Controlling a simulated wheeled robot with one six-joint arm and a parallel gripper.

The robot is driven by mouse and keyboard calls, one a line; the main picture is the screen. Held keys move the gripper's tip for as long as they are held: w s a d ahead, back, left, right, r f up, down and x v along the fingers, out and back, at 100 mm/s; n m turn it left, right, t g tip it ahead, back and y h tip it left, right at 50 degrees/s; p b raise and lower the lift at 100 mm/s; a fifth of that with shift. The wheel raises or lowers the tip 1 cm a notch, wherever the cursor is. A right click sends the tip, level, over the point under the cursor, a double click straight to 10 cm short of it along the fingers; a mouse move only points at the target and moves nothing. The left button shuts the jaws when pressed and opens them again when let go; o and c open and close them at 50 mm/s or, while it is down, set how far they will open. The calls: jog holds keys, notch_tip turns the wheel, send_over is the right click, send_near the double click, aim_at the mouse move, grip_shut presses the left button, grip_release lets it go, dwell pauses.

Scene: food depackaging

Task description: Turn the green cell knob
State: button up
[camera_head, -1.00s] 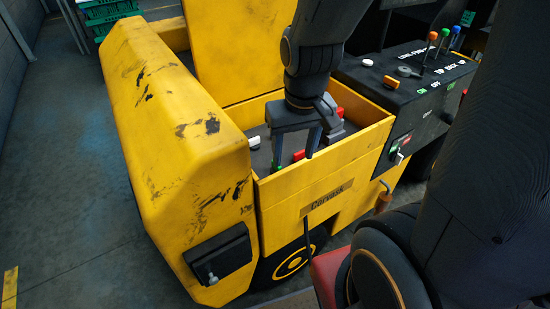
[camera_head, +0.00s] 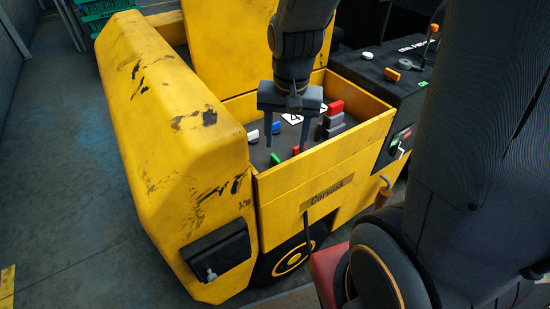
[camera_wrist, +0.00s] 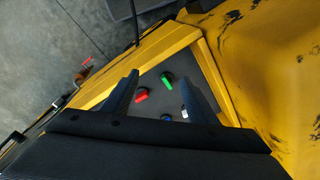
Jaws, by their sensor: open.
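The green knob (camera_head: 274,159) sits on the dark panel inside the yellow bin of the machine. It also shows in the wrist view (camera_wrist: 167,82), between and beyond my two fingers. My gripper (camera_head: 286,147) is open and empty, with its fingers pointing down over the panel. In the head view the green knob lies just below the left fingertip. I cannot tell the exact height of the fingertips above it. Nothing is held.
A red knob (camera_wrist: 141,95), a blue knob (camera_head: 276,128) and a white knob (camera_head: 253,136) sit nearby on the panel. A red block (camera_head: 335,107) and grey levers (camera_head: 331,124) stand at right. Yellow walls (camera_head: 322,168) surround the panel.

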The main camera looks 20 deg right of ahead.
aim_at(275, 158)
jog(key=w+f+m, duration=0.1)
jog(key=w+m, duration=0.1)
jog(key=w+f+m+b, duration=0.1)
jog(key=w+f+m, duration=0.1)
jog(key=w+m, duration=0.1)
jog(key=w+f+m+b, duration=0.1)
jog(key=w+f+m, duration=0.1)
jog(key=m, duration=0.1)
jog(key=shift+w+g, duration=0.25)
jog(key=shift+g, duration=0.15)
jog(key=shift+w+f+m+b, duration=0.35)
jog(key=shift+m, duration=0.45)
jog(key=shift+f+p, duration=0.6)
jog(key=shift+f, duration=3.2)
jog(key=c, duration=1.1)
jog(key=shift+o, duration=0.2)
